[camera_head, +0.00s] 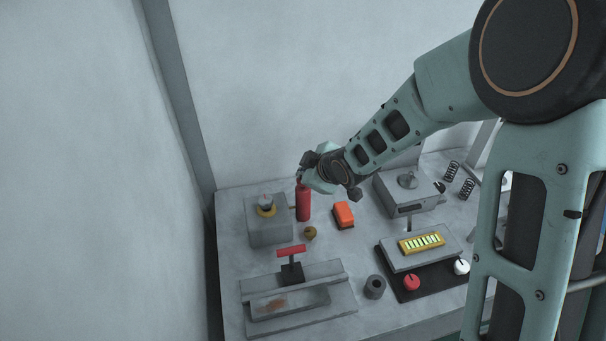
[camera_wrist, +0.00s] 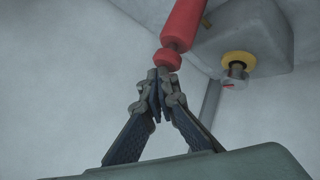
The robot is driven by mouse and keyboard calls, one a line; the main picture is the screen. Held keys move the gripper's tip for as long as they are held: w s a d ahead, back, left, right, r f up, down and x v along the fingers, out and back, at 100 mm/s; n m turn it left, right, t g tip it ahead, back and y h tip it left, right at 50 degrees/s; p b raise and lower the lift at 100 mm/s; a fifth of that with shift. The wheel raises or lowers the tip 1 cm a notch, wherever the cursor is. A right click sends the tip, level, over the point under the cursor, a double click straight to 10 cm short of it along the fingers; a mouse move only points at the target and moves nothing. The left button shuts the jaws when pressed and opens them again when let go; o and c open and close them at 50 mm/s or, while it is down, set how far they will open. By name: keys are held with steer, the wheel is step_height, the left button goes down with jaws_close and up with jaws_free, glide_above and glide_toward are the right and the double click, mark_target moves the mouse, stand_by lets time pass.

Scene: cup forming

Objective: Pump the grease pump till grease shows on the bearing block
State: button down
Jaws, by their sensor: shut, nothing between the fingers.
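The grease pump (camera_head: 303,204), a red upright cylinder, stands at the back left of the bench. It also shows in the wrist view (camera_wrist: 184,24), with a red knob (camera_wrist: 167,59) at its end. The grey block beside it, apparently the bearing block (camera_head: 261,235), has a yellow ring around a short metal shaft; it shows too in the wrist view (camera_wrist: 259,45). I cannot tell whether any of the yellow is grease. My gripper (camera_wrist: 159,76) is shut and empty, its fingertips right at the knob; contact is unclear.
An orange-red box (camera_head: 344,215) and a small brass knob (camera_head: 310,233) stand close to the pump. A grey fixture with a red T-handle (camera_head: 291,250) is in front. A grey machine (camera_head: 408,190) and a yellow-framed panel (camera_head: 421,243) are to the right. A wall rises behind.

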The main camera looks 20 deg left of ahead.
steer(key=shift+r+p, duration=0.5)
steer(key=shift+r, duration=0.45)
steer(key=shift+r, duration=0.1)
step_height(320, 180, up, 5)
steer(key=p, duration=0.4)
